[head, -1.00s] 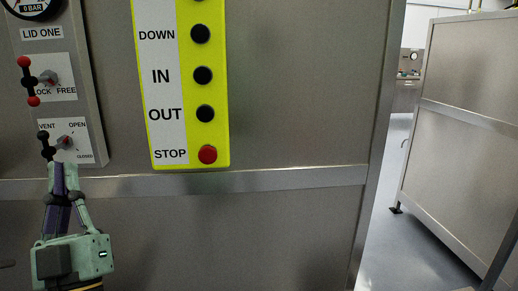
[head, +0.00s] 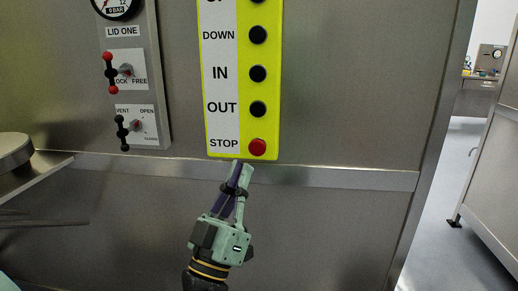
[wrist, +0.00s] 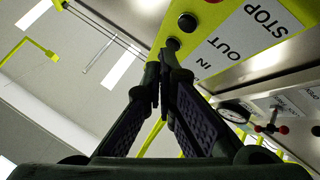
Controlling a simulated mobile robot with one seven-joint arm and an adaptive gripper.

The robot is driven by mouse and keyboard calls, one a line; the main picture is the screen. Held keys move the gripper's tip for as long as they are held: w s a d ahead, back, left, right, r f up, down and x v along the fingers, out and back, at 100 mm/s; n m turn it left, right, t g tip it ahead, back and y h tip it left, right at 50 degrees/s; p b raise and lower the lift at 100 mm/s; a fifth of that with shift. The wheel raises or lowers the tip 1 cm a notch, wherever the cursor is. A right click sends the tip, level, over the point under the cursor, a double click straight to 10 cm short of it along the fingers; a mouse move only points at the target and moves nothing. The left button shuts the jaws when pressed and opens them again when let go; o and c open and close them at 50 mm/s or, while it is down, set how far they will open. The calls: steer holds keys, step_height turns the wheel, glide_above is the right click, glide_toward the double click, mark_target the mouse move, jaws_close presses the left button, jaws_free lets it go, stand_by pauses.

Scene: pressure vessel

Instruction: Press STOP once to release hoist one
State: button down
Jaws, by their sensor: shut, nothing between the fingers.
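The yellow hoist control box (head: 243,151) hangs on the metal wall in the head view, with black buttons for DOWN, IN and OUT. The red STOP button (head: 257,147) is the lowest one, beside its STOP label. My gripper (head: 241,168) is shut and empty. In the head view its fingertips show just below the box's lower edge, below and left of the STOP button. In the wrist view the shut fingers (wrist: 163,80) point up towards the box (wrist: 228,14), whose STOP, OUT and IN labels appear upside down. I cannot tell how far the tips are from the box.
The LID ONE panel (head: 160,90) with a gauge (head: 116,5), a LOCK/FREE lever (head: 111,72) and a VENT lever (head: 122,132) is left of the box. A metal rail (head: 340,179) runs below. An open doorway with grey floor (head: 440,190) lies at right.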

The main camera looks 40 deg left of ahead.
steer(key=shift+w+a, duration=0.75)
steer(key=shift+w, duration=0.5)
steer(key=shift+w+a, duration=0.75)
steer(key=shift+w, duration=0.5)
steer(key=shift+w+a, duration=0.75)
steer(key=shift+w, duration=0.5)
steer(key=shift+b, duration=0.35)
steer(key=shift+w+a, duration=0.25)
steer(key=shift+w, duration=0.1)
steer(key=shift+w+a+b, duration=0.25)
steer(key=shift+w+b, duration=0.15)
steer(key=shift+b, duration=0.2)
steer(key=shift+s+d, duration=0.5)
steer(key=shift+s, duration=0.25)
steer(key=shift+s+d+b, duration=0.1)
steer(key=shift+s+d, duration=0.35)
steer(key=shift+s, duration=0.25)
steer(key=shift+s+d+b, duration=0.15)
steer(key=shift+s+d, duration=0.25)
steer(key=shift+s, duration=0.35)
steer(key=shift+s+d+b, duration=0.1)
steer(key=shift+s+d, duration=0.35)
steer(key=shift+s, duration=0.25)
